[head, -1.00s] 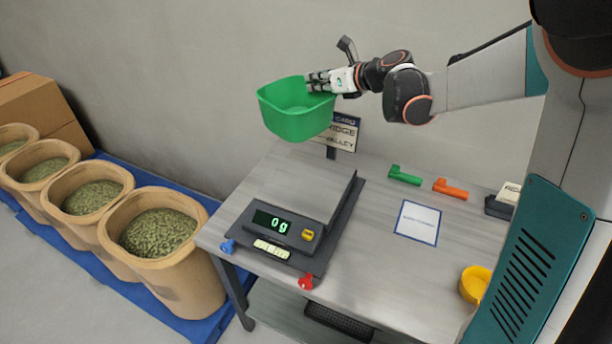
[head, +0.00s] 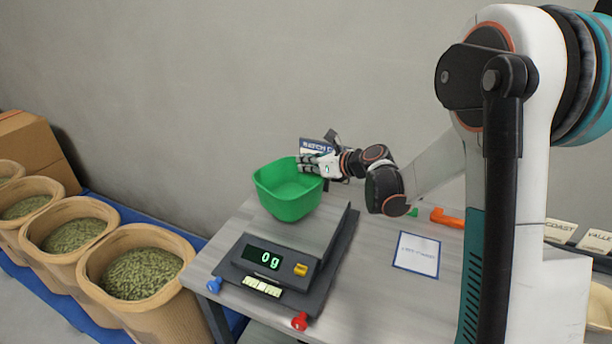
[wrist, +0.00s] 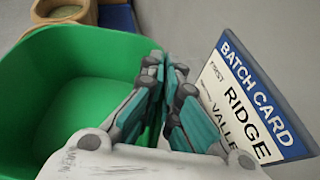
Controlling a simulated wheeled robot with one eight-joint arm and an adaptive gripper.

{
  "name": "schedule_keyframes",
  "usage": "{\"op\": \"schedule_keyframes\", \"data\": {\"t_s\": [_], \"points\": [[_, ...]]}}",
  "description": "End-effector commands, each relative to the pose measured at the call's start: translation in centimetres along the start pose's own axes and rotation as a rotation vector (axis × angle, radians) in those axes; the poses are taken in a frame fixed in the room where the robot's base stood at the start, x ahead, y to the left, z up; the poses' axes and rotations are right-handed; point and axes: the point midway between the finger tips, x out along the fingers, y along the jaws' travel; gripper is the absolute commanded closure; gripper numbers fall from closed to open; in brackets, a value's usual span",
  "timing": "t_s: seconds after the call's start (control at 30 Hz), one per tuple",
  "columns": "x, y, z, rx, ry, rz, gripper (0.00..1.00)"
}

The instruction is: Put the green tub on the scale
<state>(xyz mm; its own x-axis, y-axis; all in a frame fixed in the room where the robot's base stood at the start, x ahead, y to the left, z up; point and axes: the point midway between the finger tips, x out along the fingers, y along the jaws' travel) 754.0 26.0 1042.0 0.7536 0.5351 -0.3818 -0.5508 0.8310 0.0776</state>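The green tub (head: 288,192) is upright and looks empty. In the head view it hangs over or just at the back of the scale (head: 268,262), whose display reads 0 g; I cannot tell whether it touches the plate. My gripper (head: 309,164) is at the tub's right rear rim. In the wrist view the tub (wrist: 60,100) fills the left side, and my gripper's fingers (wrist: 160,85) are closed together on its rim wall. The pinched part of the rim is hidden by the fingers.
A batch card sign (wrist: 255,100) stands close right of my fingers. A white sheet (head: 417,254) and an orange piece (head: 447,218) lie on the table right of the scale. Blue (head: 215,285) and red (head: 299,321) knobs sit at the front. Sacks of pellets (head: 140,270) stand at left.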

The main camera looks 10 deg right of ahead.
Motion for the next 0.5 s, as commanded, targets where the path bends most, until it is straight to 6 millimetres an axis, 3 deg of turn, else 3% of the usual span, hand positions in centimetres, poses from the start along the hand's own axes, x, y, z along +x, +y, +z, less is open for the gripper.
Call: {"op": "schedule_keyframes", "data": {"t_s": [0.2, 0.5], "points": [[1.3, -0.3, -3.0, 0.000, 0.000, 0.000, 1.00], [1.3, -0.3, -3.2, 0.000, 0.000, 0.000, 1.00]]}}
